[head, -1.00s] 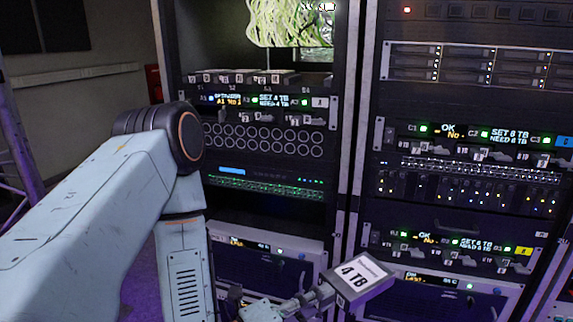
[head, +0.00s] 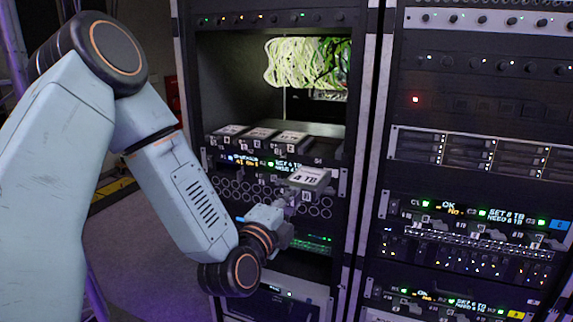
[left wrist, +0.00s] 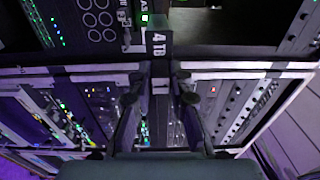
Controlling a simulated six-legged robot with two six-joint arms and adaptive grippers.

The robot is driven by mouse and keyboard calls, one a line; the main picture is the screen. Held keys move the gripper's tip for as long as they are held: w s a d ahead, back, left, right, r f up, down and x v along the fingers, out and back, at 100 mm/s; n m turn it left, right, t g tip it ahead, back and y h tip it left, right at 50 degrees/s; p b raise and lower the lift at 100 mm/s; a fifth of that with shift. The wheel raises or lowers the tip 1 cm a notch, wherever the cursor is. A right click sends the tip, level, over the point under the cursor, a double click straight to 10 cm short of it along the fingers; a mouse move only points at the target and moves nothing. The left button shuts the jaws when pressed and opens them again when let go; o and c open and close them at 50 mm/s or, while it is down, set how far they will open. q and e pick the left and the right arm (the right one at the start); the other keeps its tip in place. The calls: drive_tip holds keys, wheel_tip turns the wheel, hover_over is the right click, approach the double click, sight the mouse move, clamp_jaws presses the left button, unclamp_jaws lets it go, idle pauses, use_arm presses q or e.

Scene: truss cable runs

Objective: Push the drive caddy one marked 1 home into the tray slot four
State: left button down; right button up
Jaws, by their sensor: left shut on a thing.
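A drive caddy (head: 310,178) with a white "4 TB" label is held in my left gripper (head: 290,203), in front of the left rack. Its marking number is too small to read. The tray (head: 326,158) is above and behind it, with three caddies (head: 259,135) seated side by side. The slot at its right end, slot four, looks empty. The held caddy is apart from the tray, below and in front of that slot. In the left wrist view my fingers (left wrist: 160,88) close on the caddy (left wrist: 159,42) from both sides. My right gripper is not in view.
A status display (head: 285,165) lies under the tray, with a panel of round holes (head: 235,192) below it. An open bay with green cables (head: 300,62) is above the tray. The rack post (head: 369,150) and the right rack (head: 470,165) stand to the right.

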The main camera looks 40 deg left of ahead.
sight(299, 182)
use_arm(q)
drive_tip(key=r, duration=0.2)
drive_tip(key=shift+a+r+y+p, duration=0.25)
drive_tip(key=shift+r+y+p, duration=0.05)
drive_tip(key=shift+r, duration=0.35)
drive_tip(key=shift+w+r+y, duration=0.15)
drive_tip(key=shift+w+y, duration=0.05)
drive_tip(key=shift+y, duration=0.1)
drive_tip(key=shift+w+f, duration=0.2)
drive_tip(key=shift+w, duration=0.35)
drive_tip(key=shift+w+a+f+n+b, duration=0.15)
drive_tip(key=shift+w+a+n+b, duration=0.2)
drive_tip(key=shift+w+a, duration=0.25)
drive_tip(key=shift+w+b, duration=0.3)
drive_tip(key=shift+w, duration=0.25)
drive_tip(key=shift+d+b+x, duration=0.2)
drive_tip(key=shift+b+x, duration=0.1)
drive_tip(key=shift+x, duration=0.6)
drive_tip(key=shift+w, duration=0.3)
drive_tip(key=shift+w+a, duration=0.1)
drive_tip(key=shift+a, duration=0.2)
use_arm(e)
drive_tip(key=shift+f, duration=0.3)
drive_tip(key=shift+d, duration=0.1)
use_arm(q)
drive_tip(key=shift+d+r, duration=0.2)
drive_tip(key=shift+d, duration=0.05)
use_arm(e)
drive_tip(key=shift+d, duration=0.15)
